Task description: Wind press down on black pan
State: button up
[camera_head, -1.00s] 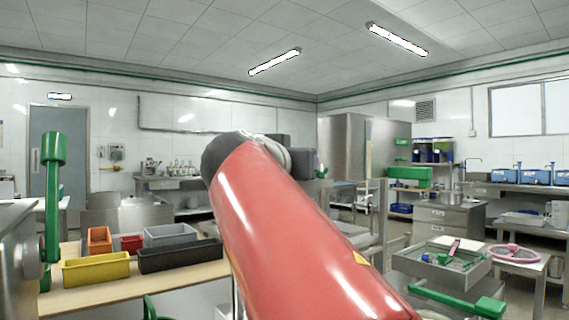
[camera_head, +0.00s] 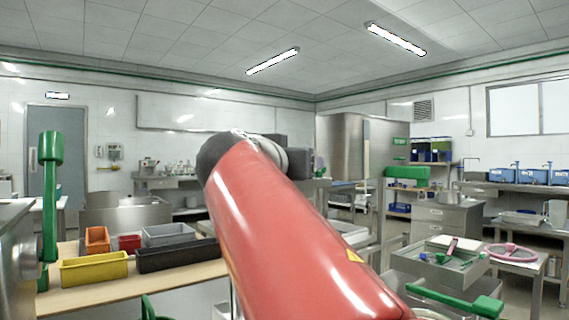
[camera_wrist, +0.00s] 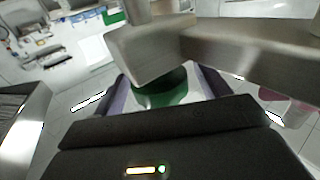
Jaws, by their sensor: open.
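My gripper (camera_wrist: 163,88) is open in the wrist view, with a dark finger on each side of a green part (camera_wrist: 165,92). The green part sits just below a steel bar (camera_wrist: 245,45); I cannot tell whether the fingers touch it. In the head view my red arm hides the gripper. A green handle piece (camera_head: 407,175) stands out on a steel post right of the arm, and another green bar (camera_head: 460,300) is at the lower right. I cannot tell which green part belongs to the press. I cannot make out a black pan.
A wooden table (camera_head: 100,288) at left holds a yellow bin (camera_head: 95,267), a black bin (camera_head: 178,255) and other bins. A steel machine with a green lever (camera_head: 50,190) is at far left. A steel tray (camera_head: 440,262) and pink ring (camera_head: 512,253) are at right.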

jog(key=shift+s+a+f+b, duration=0.15)
jog(key=shift+s+a+b, duration=0.15)
jog(key=shift+s+b, duration=0.15)
jog(key=b+v, duration=0.2)
jog(key=v, duration=0.4)
jog(key=shift+s, duration=0.4)
jog(key=shift+o, duration=0.2)
